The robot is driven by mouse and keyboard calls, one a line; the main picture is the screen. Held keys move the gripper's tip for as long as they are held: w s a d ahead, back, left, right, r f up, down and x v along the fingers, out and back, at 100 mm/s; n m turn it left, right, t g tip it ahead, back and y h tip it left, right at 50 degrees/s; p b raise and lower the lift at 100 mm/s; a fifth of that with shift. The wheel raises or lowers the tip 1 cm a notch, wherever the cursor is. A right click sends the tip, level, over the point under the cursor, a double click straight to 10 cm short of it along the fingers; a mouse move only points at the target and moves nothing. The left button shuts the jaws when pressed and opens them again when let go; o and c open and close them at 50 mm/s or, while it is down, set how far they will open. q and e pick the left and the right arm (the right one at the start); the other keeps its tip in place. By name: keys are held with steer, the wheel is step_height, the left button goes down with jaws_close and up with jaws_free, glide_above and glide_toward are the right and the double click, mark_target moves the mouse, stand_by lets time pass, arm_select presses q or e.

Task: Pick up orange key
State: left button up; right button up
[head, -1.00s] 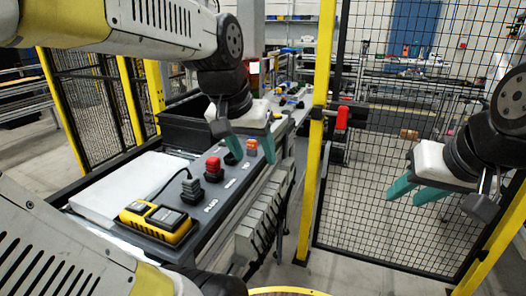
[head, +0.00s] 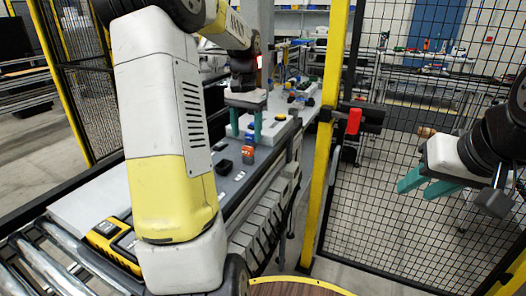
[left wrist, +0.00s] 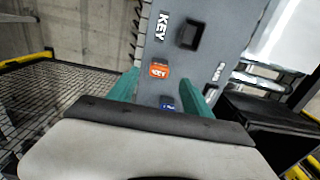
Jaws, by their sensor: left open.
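The orange key (head: 248,154) stands on the grey panel in the head view. In the left wrist view the orange key (left wrist: 160,71) lies just beyond my finger gap, toward the left finger. My left gripper (head: 246,137) is above the panel, fingers pointing down, open and empty. In the left wrist view my left gripper (left wrist: 168,86) has a blue key (left wrist: 167,103) showing between its fingers, lower down on the panel. I cannot tell the exact height of the fingers. My right gripper (head: 416,192) is open and empty in front of the mesh fence.
A dark socket (left wrist: 188,35) and "KEY" lettering (left wrist: 166,28) are on the panel. A yellow-black device (head: 112,242) sits at the near left, beside rollers (head: 60,268). A yellow post (head: 325,130) and mesh fence (head: 385,220) stand right. My left arm hides part of the panel.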

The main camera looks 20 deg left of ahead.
mark_target(248, 146)
arm_select(q)
step_height(248, 146, down, 6)
steer(key=shift+w+r, duration=0.1)
steer(key=shift+w, duration=0.05)
jaws_close()
stand_by(0.3)
